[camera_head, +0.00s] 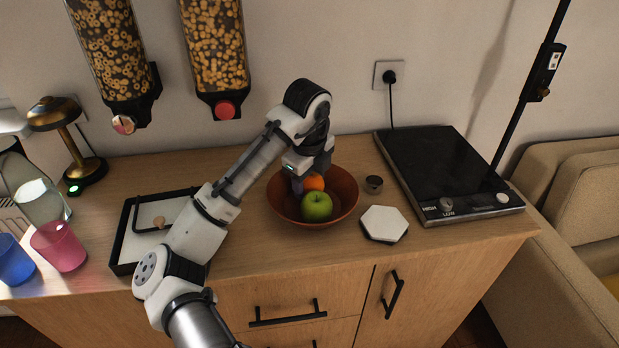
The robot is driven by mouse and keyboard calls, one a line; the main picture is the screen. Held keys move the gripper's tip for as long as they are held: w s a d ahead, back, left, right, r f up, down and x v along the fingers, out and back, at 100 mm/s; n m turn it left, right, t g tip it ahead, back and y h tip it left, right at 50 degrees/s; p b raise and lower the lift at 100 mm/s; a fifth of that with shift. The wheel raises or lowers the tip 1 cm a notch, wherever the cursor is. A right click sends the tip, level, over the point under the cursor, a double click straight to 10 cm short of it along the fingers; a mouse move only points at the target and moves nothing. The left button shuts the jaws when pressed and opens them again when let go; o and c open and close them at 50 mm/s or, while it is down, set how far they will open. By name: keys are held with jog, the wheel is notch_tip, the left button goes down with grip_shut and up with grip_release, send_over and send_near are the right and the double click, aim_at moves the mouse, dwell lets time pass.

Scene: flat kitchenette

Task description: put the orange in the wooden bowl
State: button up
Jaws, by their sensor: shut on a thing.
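The orange (315,182) is inside the rim of the wooden bowl (346,203), behind a green apple (317,207). The reddish-brown bowl stands on the wooden counter. My gripper (299,187) reaches down into the bowl from above and is shut on the orange, at the orange's left side. The fingertips are partly hidden, and I cannot tell whether the orange touches the bowl's bottom. The apple lies in the front part of the bowl.
A black hotplate (440,165) is further right. A framed tray (135,235), a pink cup (59,246) and a blue cup (14,260) are on the left. Cereal dispensers (216,45) hang above.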

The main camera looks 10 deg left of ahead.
jog(key=o, duration=1.1)
